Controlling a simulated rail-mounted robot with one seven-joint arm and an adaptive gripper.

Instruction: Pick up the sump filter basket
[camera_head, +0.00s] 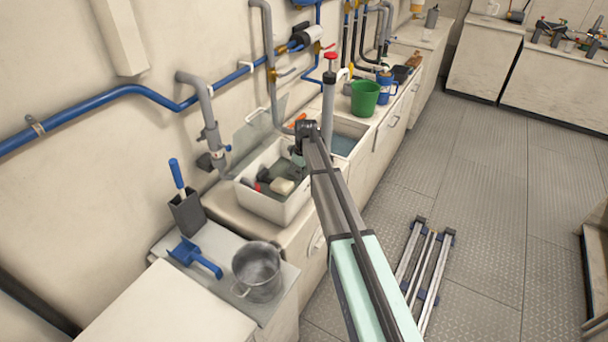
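I cannot pick out the sump filter basket with certainty. A grey metal round vessel (258,273) with handles stands upright on the near counter; I cannot tell whether its wall is mesh. A white basin (263,206) on the counter holds several small items, among them a pale block (282,186) and something red. Behind it is a second, water-filled basin (343,143). My gripper (303,147) is small and dark at the arm's far end, above the back right part of the white basin. I cannot see its fingers clearly or anything held in it.
A grey pump with a red top (329,95) stands close to my gripper. A green bucket (364,97) is farther right. A blue scoop (194,257) and a dark holder (187,212) are on the near counter. Metal rails (425,268) lie on the floor, otherwise largely clear.

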